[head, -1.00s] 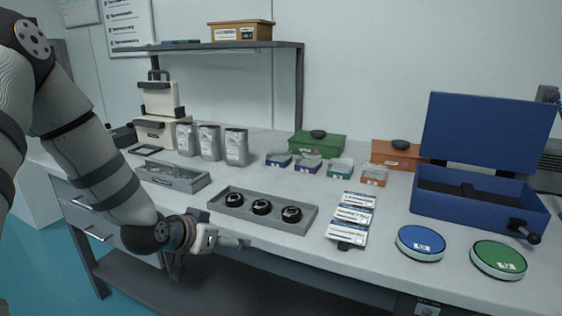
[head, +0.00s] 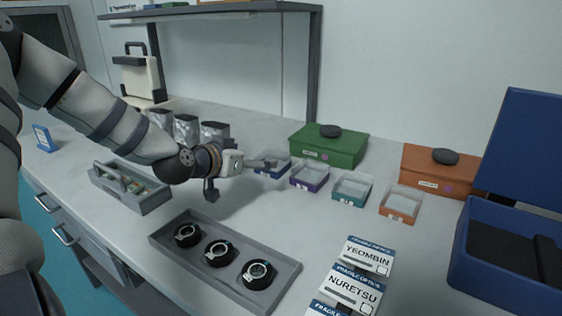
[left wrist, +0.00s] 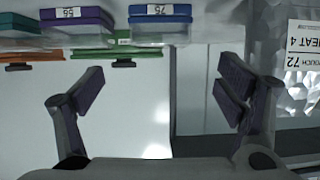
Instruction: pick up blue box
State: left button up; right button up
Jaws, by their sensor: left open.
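The small blue box (head: 272,174) with a clear lid stands at the left end of a row of small boxes in the head view. It shows upside down at the top of the left wrist view (left wrist: 160,18), with a "75" label. My left gripper (head: 270,163) is at the near left side of the blue box and partly covers it in the head view. In the left wrist view its two fingers (left wrist: 160,88) are spread wide with nothing between them. The box lies ahead of the fingertips, not between them. My right gripper is not in view.
A purple box (head: 310,178), a teal box (head: 352,189) and an orange box (head: 402,204) continue the row. A green case (head: 328,147) stands behind. Silver pouches (head: 187,131) are left of the gripper. A grey tray (head: 165,241) with black rings lies in front.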

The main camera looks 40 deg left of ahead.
aim_at(272, 155)
pick_arm(q)
jog(key=shift+w+a+f, duration=0.1)
jog(key=shift+w+f, duration=0.05)
jog(key=shift+w, duration=0.15)
jog(key=x, duration=0.4)
jog(key=shift+w+f, duration=0.3)
jog(key=b+x, duration=0.1)
jog(key=x, duration=0.1)
jog(key=b+x, duration=0.1)
jog(key=x, duration=0.2)
jog(key=shift+s+a+f, duration=0.1)
jog(key=shift+s+f, duration=0.05)
jog(key=shift+f, duration=0.15)
jog(key=shift+w+r, duration=0.15)
jog(key=shift+w, duration=0.2)
jog(key=shift+r, duration=0.35)
jog(key=c, duration=1.3)
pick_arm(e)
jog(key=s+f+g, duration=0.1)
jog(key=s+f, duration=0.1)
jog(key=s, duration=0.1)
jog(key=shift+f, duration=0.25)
